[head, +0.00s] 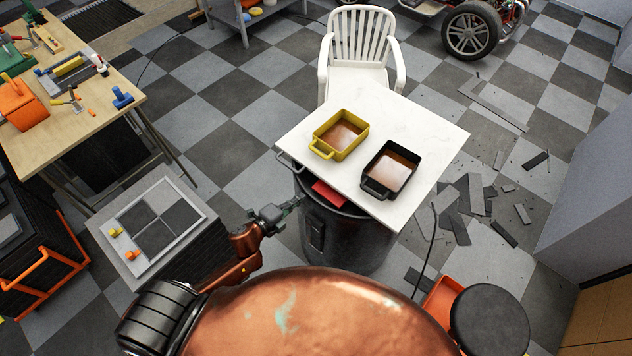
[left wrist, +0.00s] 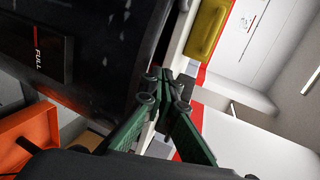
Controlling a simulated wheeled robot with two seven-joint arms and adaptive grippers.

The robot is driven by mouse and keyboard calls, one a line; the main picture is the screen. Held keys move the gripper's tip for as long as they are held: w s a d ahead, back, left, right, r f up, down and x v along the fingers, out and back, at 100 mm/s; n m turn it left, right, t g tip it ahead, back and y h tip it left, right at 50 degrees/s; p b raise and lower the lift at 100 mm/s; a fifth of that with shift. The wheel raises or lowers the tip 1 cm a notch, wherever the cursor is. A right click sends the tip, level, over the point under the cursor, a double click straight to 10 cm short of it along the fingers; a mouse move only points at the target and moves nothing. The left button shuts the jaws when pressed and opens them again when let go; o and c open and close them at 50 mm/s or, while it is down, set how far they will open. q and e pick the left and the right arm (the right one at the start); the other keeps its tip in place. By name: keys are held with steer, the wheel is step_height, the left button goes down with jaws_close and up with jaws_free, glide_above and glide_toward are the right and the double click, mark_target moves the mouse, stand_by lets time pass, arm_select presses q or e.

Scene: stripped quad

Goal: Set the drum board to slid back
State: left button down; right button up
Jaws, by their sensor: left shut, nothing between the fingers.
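The drum board (head: 425,122) is a pale slab lying across the top of a dark drum (head: 345,240) in the head view. It reaches well past the drum toward the back and right. The drum's near left mouth is uncovered, and a red item (head: 328,193) shows there. My left gripper (head: 299,200) is shut and empty at the drum's left rim, below the board's near left edge. In the left wrist view its green fingers (left wrist: 165,78) meet beside the drum wall (left wrist: 110,50). I cannot tell whether they touch anything.
A yellow pan (head: 341,135) and a black pan (head: 390,170) stand on the board. A white chair (head: 362,45) stands close behind it. A workbench (head: 65,50) is at the left, a low grey block (head: 155,220) at the near left. Debris (head: 465,205) lies on the floor at right.

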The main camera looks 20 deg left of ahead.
arm_select(q)
steer(key=x, duration=0.6)
steer(key=r+x, duration=0.1)
steer(key=x, duration=0.2)
steer(key=shift+w+d, duration=0.45)
steer(key=shift+d, duration=0.1)
arm_select(e)
steer(key=shift+s+r, duration=0.3)
steer(key=shift+s, duration=0.1)
